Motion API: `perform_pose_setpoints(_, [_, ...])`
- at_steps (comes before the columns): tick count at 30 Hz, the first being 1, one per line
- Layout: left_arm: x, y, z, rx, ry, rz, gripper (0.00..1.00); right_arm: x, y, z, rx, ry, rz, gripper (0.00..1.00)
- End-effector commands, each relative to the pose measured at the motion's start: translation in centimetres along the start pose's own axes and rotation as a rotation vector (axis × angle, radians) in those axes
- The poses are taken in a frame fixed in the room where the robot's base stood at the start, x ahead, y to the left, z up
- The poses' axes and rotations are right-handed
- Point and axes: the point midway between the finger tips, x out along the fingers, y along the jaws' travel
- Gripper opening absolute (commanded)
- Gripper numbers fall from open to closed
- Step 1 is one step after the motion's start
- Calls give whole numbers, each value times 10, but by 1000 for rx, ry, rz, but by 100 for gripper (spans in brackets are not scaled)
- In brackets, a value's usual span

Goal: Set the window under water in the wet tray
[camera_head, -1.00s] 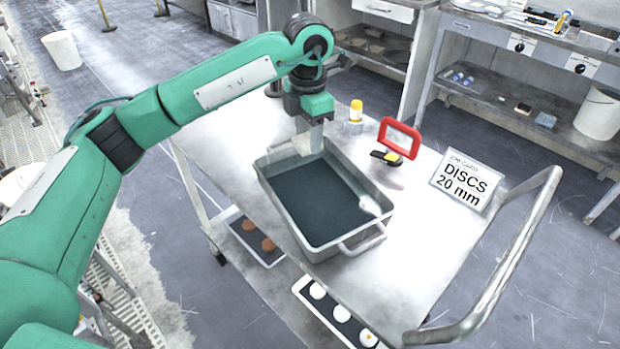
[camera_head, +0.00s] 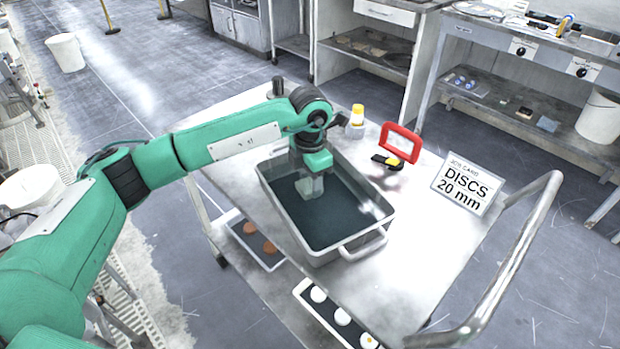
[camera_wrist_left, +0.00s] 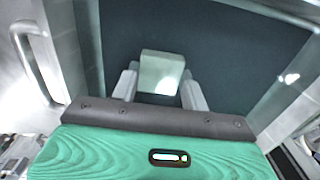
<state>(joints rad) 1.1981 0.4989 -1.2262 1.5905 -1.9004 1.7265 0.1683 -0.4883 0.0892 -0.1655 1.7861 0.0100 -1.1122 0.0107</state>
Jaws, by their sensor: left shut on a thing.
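The wet tray (camera_head: 290,222) is a deep grey metal pan with a handle and dark water in it, on the cart top. My left gripper (camera_head: 311,187) points down over the tray's interior, inside its walls. In the left wrist view my left gripper (camera_wrist_left: 160,88) is shut on the window (camera_wrist_left: 161,71), a pale greenish, translucent square block between the two fingers. In the head view the window is hard to tell apart from the fingers. Whether its lower edge touches the water cannot be told. My right gripper is not in view.
Below are trays with brown discs (camera_head: 262,246) and white discs (camera_head: 342,315). A cart rail (camera_head: 510,260) curves at right.

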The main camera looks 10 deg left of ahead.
Motion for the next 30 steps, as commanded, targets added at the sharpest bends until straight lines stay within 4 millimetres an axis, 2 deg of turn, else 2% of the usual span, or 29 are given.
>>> perform_pose_setpoints(6, [2, 0, 0, 0, 0, 0, 20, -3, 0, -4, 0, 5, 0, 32])
perform_pose_setpoints(7, [2, 0, 0, 0, 0, 0, 49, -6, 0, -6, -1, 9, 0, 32])
perform_pose_setpoints(10, [2, 0, 0, 0, 0, 0, 67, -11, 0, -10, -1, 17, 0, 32])
perform_pose_setpoints(22, [-2, 0, 0, 0, 0, 0, 67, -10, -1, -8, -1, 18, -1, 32])
perform_pose_setpoints(26, [-23, 1, 1, 1, -2, 3, 67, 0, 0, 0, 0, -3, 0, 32])
perform_pose_setpoints(30, [-55, 0, 1, 1, -3, 3, 67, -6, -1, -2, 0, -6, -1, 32])
